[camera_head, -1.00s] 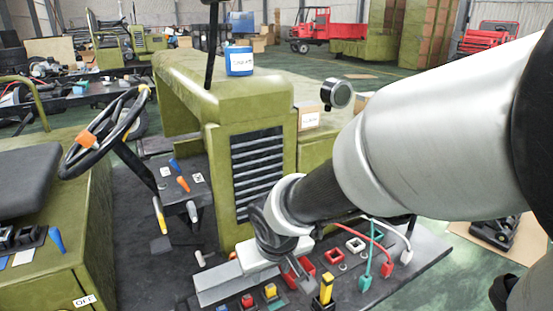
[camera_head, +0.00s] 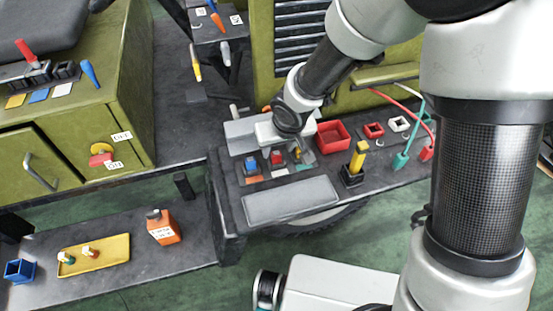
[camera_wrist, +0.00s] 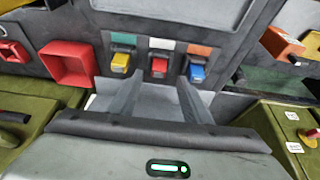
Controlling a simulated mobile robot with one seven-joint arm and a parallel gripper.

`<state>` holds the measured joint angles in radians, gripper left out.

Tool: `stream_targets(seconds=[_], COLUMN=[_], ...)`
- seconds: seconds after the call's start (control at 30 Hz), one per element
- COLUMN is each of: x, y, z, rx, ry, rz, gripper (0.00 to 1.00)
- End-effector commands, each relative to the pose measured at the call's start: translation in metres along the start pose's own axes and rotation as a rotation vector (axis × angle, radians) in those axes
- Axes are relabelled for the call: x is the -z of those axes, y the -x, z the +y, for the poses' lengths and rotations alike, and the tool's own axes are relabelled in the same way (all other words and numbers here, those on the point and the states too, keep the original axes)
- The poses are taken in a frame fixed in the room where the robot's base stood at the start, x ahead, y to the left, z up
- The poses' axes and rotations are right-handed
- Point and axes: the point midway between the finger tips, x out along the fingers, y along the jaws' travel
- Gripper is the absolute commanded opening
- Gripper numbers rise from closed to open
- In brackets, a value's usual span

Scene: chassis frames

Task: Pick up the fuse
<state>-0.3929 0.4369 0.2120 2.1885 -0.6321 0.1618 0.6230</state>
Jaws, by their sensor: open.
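Three small coloured fuse-like pieces sit in a row of dark holders on the bench panel: a blue one (camera_head: 250,164), a red one (camera_head: 277,158) and a yellow one (camera_head: 296,154). The wrist view shows the yellow (camera_wrist: 120,62), red (camera_wrist: 158,66) and blue (camera_wrist: 197,73) pieces with labels behind them. I cannot tell which one the task means. My gripper (camera_wrist: 160,84) is open and empty, its two fingers apart and pointing towards the row, with the red piece between their lines. In the head view my gripper (camera_head: 288,134) is just behind the row; its fingertips are hard to make out.
A red open box (camera_head: 333,136) stands right of the row, with a yellow-handled lever (camera_head: 357,158) near it. Red and green cables with plugs (camera_head: 402,160) lie further right. A grey plate (camera_head: 291,201) lies in front.

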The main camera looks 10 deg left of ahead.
Motion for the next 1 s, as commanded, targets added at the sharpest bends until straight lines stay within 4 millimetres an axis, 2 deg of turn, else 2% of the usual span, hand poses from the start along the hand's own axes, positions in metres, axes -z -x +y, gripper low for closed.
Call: stream_targets(seconds=[0.4, 0.67, 0.77, 0.93, 1.0], x=[-0.005, -0.004, -0.004, -0.004, -0.004], y=[-0.050, -0.052, -0.052, -0.052, -0.052], z=[0.002, 0.002, 0.002, 0.002, 0.002], rx=[0.000, -0.001, -0.001, -0.001, -0.001], ry=[-0.001, -0.002, -0.002, -0.002, -0.002], rz=[0.000, 0.001, 0.001, 0.001, 0.001], gripper=[0.44, 0.44, 0.30, 0.02, 0.00])
